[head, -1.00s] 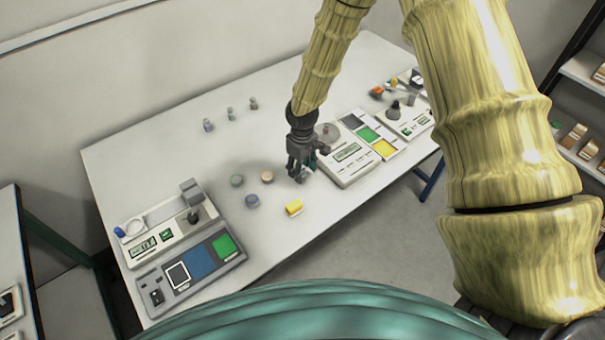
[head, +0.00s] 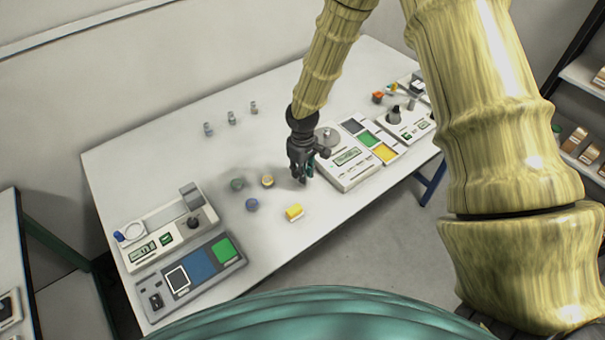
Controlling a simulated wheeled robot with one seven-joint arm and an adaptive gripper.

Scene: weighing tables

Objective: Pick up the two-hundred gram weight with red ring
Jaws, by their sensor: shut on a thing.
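My gripper (head: 304,178) points down over the right-middle of the white table (head: 180,160), left of the scale with the round pan. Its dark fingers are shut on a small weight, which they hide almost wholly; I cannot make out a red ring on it. I cannot tell whether it touches the table. Three small grey weights stand apart in a row at the back: a left one (head: 208,129), a middle one (head: 231,118) and a right one (head: 253,107).
Left of my gripper are a green-topped pot (head: 237,184), a tan-topped pot (head: 267,181), a blue-topped pot (head: 252,204) and a yellow block (head: 294,212). A scale (head: 350,172) stands close on the right, another scale (head: 165,240) at the left.

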